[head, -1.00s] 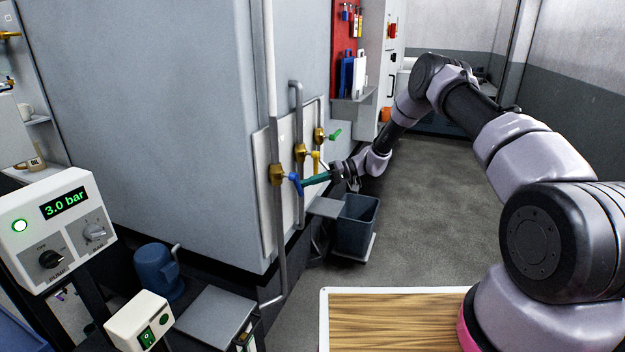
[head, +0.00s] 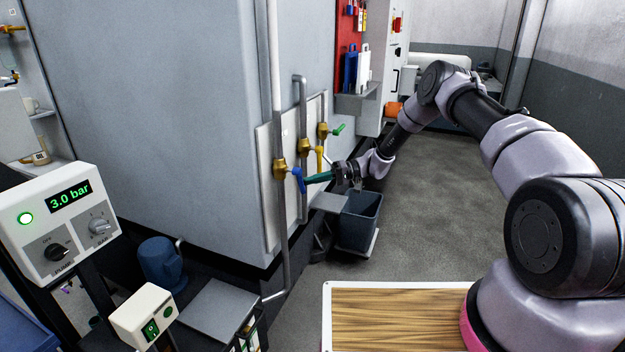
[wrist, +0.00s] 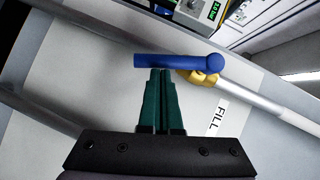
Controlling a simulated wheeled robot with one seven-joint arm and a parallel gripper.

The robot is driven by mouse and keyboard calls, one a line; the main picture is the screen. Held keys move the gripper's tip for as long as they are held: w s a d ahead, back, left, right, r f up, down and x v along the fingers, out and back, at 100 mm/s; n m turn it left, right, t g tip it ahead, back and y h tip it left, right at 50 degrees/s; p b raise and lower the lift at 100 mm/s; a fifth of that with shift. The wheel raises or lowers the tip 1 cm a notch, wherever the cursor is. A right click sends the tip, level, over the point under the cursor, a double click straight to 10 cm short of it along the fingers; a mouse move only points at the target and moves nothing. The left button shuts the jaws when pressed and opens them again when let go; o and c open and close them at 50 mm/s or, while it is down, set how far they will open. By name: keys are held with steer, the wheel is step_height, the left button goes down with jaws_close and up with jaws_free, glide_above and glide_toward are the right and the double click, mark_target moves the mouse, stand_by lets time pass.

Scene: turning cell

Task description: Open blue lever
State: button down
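The blue lever (head: 299,181) sits on the nearest brass valve (head: 279,170) of the wall panel and points downward, slightly tilted, in the head view. In the wrist view the blue lever (wrist: 175,61) lies across the picture, its round end by the brass valve body (wrist: 203,78). My gripper (head: 306,181) reaches it from the right. In the wrist view my gripper's green fingers (wrist: 160,72) are together, with only a thin line between them. Their tips meet the lever's near edge, toward its free end; whether they touch it I cannot tell.
A yellow lever (head: 319,157) and a green lever (head: 338,129) sit on valves just beyond. Vertical pipes (head: 302,110) run beside them. A grey bin (head: 359,221) stands below my gripper. A FILL label (wrist: 217,117) is on the panel.

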steer(key=shift+s+a+f+m+g+y, duration=0.3)
steer(key=shift+s+f+m+y, duration=0.2)
steer(key=shift+m, duration=0.3)
steer(key=shift+s+a+f+m+g+y, duration=0.15)
steer(key=shift+s+f+m+g+y, duration=0.2)
steer(key=shift+s+m+y, duration=0.35)
steer(key=shift+w, duration=0.15)
